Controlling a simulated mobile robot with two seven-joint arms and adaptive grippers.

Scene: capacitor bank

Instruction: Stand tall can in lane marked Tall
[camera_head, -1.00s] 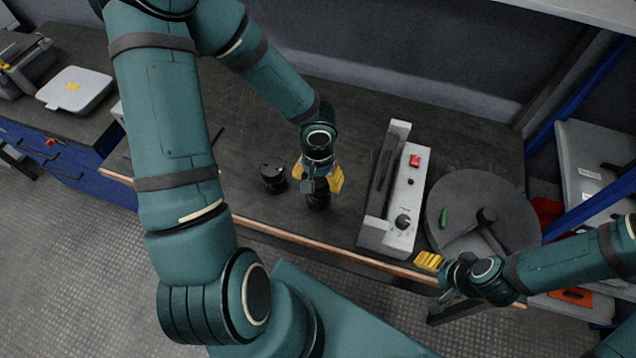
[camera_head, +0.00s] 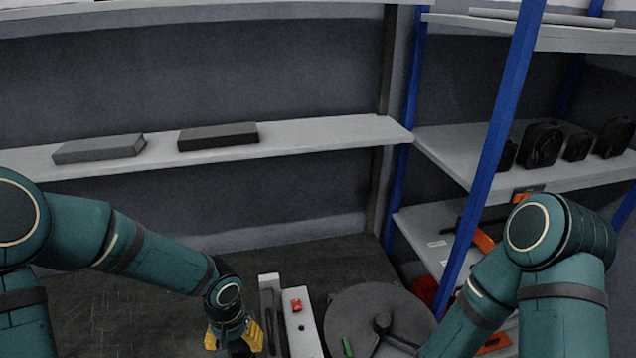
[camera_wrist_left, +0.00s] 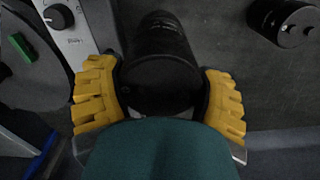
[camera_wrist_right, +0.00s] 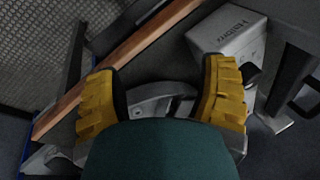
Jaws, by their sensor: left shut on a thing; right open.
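My left gripper (camera_head: 236,336) is low in the head view, over the dark bench. In the left wrist view its yellow fingers (camera_wrist_left: 160,100) are shut on a black cylindrical can (camera_wrist_left: 160,65), one on each side. I cannot tell whether the can touches the bench. A second, shorter-looking black can (camera_wrist_left: 285,20) stands apart at the upper right of that view. My right gripper (camera_wrist_right: 160,95) is open and empty in the right wrist view; the head view does not show its fingers. No lane marked Tall is readable.
A grey box with a red switch (camera_head: 297,312) and a round dark disc (camera_head: 375,315) are right of my left gripper. A blue post (camera_head: 497,130) fronts the right shelves, which hold black items (camera_head: 541,145). The back shelf (camera_head: 330,134) carries two dark boxes.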

